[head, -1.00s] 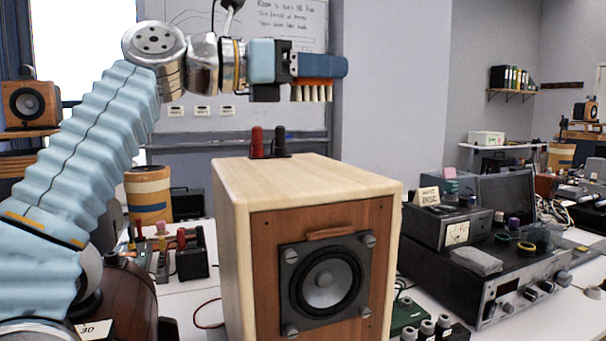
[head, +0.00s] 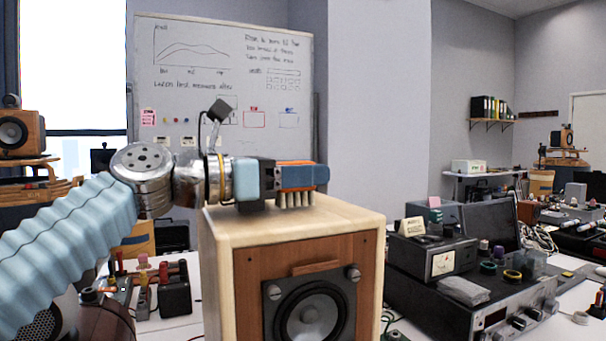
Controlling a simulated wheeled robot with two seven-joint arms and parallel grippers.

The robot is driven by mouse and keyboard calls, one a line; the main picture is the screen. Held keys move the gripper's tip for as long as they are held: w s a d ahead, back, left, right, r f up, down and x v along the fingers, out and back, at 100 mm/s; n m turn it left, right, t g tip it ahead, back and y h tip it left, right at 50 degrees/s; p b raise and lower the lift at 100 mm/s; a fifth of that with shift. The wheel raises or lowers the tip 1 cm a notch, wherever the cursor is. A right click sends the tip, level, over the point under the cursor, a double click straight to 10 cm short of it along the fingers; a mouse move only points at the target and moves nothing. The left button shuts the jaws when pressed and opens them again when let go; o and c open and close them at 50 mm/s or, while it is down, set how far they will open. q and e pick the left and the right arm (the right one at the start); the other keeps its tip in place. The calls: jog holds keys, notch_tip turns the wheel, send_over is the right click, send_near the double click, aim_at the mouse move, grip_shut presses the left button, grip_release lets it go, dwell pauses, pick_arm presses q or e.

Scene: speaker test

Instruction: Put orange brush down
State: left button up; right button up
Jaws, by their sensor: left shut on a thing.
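My left gripper (head: 274,180) is shut on a brush (head: 301,176) with a blue and orange body and pale bristles pointing down. The gripper grips it from its left end, and the brush lies roughly level. Both are in front of or over the pale wooden top of a speaker box (head: 222,250). The bristle tips overlap the box top in the picture; I cannot tell whether they touch it. My right gripper is not in view.
A dark speaker cone (head: 310,318) is set in the box front. Black instruments (head: 436,258) stand on the bench to the right. Dark clip-topped blocks (head: 174,295) stand left of the box. A whiteboard (head: 225,80) is behind.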

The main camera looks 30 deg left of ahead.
pick_arm(q)
jog(key=shift+f, duration=0.1)
jog(key=shift+w+d+f+b, duration=0.15)
jog(key=shift+f+b, duration=0.3)
jog(key=shift+f, duration=0.25)
jog(key=o, duration=1.1)
jog(key=shift+f, duration=0.15)
jog(key=shift+r, duration=0.35)
jog(key=v, duration=0.4)
jog(key=r+v, duration=0.1)
jog(key=v, duration=0.7)
jog(key=shift+a+r, duration=0.35)
jog(key=shift+a, duration=0.1)
jog(key=shift+v, duration=0.8)
